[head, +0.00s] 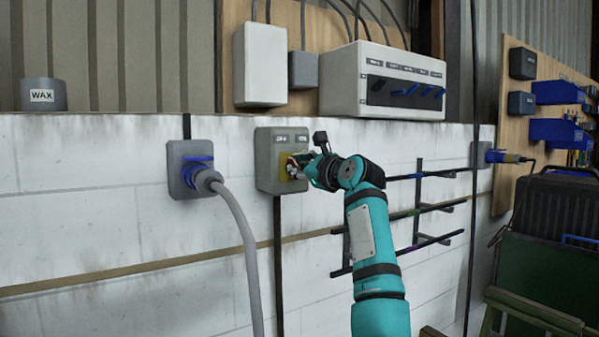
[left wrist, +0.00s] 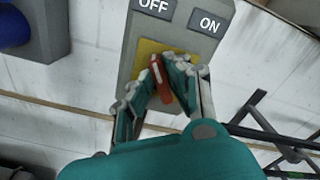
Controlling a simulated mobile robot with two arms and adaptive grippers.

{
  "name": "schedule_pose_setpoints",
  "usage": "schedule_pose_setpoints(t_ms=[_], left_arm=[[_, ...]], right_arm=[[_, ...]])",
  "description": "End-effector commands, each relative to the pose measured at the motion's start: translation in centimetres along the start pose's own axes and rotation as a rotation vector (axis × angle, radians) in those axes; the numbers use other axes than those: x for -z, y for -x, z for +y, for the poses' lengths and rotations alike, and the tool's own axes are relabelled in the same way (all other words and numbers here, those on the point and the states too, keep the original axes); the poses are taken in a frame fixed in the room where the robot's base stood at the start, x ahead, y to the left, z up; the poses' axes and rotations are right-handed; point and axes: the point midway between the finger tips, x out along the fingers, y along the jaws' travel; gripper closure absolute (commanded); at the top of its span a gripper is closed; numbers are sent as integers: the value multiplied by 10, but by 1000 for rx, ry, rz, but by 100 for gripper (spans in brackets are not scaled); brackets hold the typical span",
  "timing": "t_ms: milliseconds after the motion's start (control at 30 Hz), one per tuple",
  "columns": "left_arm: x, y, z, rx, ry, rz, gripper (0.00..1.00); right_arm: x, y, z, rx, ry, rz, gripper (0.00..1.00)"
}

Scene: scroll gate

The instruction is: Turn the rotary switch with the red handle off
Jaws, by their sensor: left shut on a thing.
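The rotary switch is a grey box (head: 265,150) on the white wall, with OFF and ON labels on its upper part and a yellow plate (left wrist: 147,47) behind the handle. The red handle (left wrist: 160,78) shows in the left wrist view, its upper end leaning toward the OFF side. My left gripper (head: 293,166) is at the switch; in the left wrist view its fingers (left wrist: 163,75) are shut on the red handle from both sides. In the head view the gripper hides the handle. My right gripper is not in view.
A grey socket with a blue plug (head: 205,178) and hanging cable is left of the switch. A dark rack (head: 418,212) is on the wall to the right.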

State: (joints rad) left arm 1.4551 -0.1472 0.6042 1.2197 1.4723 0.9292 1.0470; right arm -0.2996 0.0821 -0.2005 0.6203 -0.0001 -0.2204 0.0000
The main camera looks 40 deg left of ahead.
Motion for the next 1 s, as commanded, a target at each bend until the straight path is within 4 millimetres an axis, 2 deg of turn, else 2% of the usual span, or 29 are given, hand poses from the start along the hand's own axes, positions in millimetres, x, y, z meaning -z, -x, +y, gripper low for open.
schedule_pose_setpoints(t_ms=[300,800,833,1000], left_arm=[[0,0,1,1,107,0,100],[0,0,0,1,125,0,100],[0,0,0,1,125,0,84],[0,0,1,1,124,0,64]], right_arm=[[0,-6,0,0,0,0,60],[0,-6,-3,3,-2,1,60],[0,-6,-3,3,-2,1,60],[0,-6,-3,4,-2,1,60]])
